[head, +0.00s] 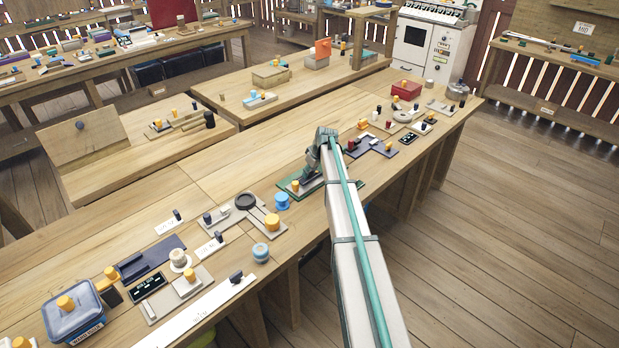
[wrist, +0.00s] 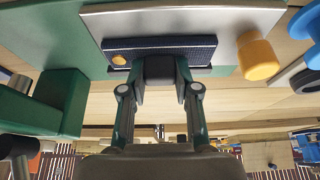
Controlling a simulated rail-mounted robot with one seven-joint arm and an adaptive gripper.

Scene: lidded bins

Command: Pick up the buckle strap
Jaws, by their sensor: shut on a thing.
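My gripper (wrist: 159,90) has its two fingers closed around a dark block at the middle of the buckle strap. The buckle strap (wrist: 195,47) is a dark blue, textured band with an orange-yellow round stud near its left end. It lies across or close against a silver plate (wrist: 225,22); I cannot tell whether they touch. In the head view my gripper (head: 304,180) is low over a green-edged board on the long bench, and the strap is mostly hidden there.
A yellow knob (wrist: 258,57) stands right of the strap, and a green block (wrist: 55,103) stands to the left. A blue spool (head: 282,201) is beside the board. A grey-blue plate (head: 373,146) with parts lies beyond my arm. Bare wood (head: 225,165) lies left of my gripper.

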